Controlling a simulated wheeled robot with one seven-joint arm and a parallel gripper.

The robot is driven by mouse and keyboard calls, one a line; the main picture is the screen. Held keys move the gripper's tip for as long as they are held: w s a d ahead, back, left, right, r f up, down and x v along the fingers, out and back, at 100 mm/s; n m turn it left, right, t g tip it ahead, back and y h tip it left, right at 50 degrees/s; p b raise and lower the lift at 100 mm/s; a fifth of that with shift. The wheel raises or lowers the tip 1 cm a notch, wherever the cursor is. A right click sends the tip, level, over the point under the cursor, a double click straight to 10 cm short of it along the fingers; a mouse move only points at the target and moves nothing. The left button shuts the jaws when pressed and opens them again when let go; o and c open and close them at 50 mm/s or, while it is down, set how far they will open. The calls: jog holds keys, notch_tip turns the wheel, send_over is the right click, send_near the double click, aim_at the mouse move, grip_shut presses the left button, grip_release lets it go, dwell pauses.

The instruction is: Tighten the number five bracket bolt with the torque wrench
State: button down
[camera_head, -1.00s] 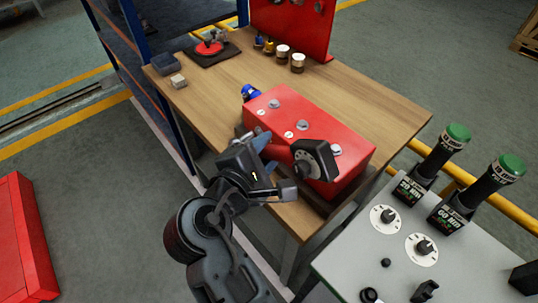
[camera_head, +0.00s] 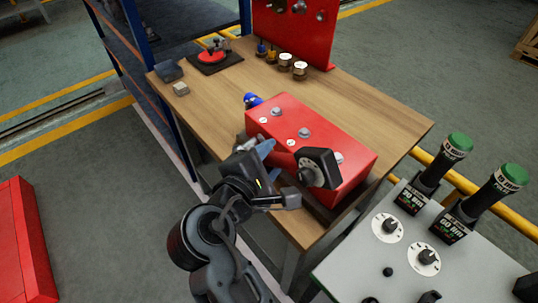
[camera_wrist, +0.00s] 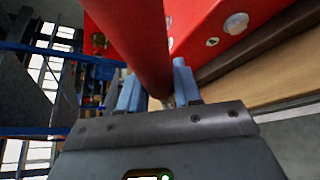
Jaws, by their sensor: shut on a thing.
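My gripper (camera_head: 264,148) is shut on a red-shafted tool, seemingly the torque wrench, beside the front-left side of the red block. In the wrist view, the tool's red shaft (camera_wrist: 140,45) runs up between the blue fingers of my gripper (camera_wrist: 158,85). A dark squarish end (camera_head: 317,167) of the tool shows over the block's near right part. The red block (camera_head: 300,113) carries bolt heads, one at the far end (camera_head: 277,111), one in the middle (camera_head: 304,132), one partly behind the dark end (camera_head: 338,157). White number labels are too small to read. The tool's contact with any bolt is hidden.
The block lies on a wooden bench (camera_head: 375,112). A blue item (camera_head: 252,100) is at its far-left end. A grey bench (camera_head: 350,270) at right holds two green-capped units (camera_head: 433,175) and dials. A blue-framed rack (camera_head: 140,40) stands left of the wooden bench.

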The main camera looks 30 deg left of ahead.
jog(key=shift+w+d+r, duration=0.1)
jog(key=shift+w+d, duration=0.1)
jog(key=shift+w, duration=0.35)
dwell(0.6)
jog(key=shift+s+d+f+b, duration=0.15)
jog(key=shift+f+b, duration=0.2)
jog(key=shift+b, duration=0.25)
jog(key=shift+s+d+f+m+t+b, duration=0.1)
jog(key=shift+d+f+m+t+b, duration=0.2)
jog(key=shift+b, duration=0.35)
jog(key=shift+d+f+m+t+b, duration=0.1)
jog(key=shift+f+m+b, duration=0.25)
jog(key=shift+b, duration=0.25)
jog(key=shift+s+d+f+m+t+y+b, duration=0.1)
jog(key=shift+d+f+m+t+y+b, duration=0.2)
jog(key=shift+b, duration=0.45)
jog(key=shift+a+f+m+g+y+b, duration=0.15)
jog(key=shift+f+b, duration=0.2)
jog(key=shift+b, duration=0.4)
jog(key=shift+s+d+f+m+t+y+b, duration=0.1)
jog(key=shift+d+f+m+t+b, duration=0.2)
jog(key=shift+b, duration=0.45)
jog(key=shift+d+f+m+t+b, duration=0.1)
jog(key=shift+f+m+t+b, duration=0.3)
jog(key=shift+b, duration=0.85)
jog(key=shift+d+f+m+g+b, duration=0.1)
jog(key=shift+f+m+b, duration=0.1)
jog(key=shift+f+b, duration=0.8)
